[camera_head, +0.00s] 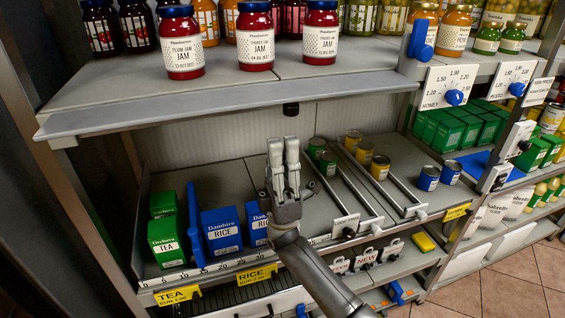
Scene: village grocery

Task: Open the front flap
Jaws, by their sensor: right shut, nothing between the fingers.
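A long grey panel (200,112) runs along the front edge of the upper shelf and sticks out about level; it looks like the front flap. A small dark knob (290,109) hangs at its lower edge near the middle. My right gripper (284,145) comes in from below, with its two fingers side by side, shut and empty. In the picture the fingertips are just below the knob, with a gap between them. I cannot tell the distance in depth. My left gripper is not in view.
Jam jars (255,40) stand on the upper shelf behind the panel. The lower shelf holds green tea boxes (166,240), blue rice boxes (222,232), metal dividers (345,195) and several cans (380,167). A price dial board (443,88) hangs at the right. Tiled floor (515,285) shows at lower right.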

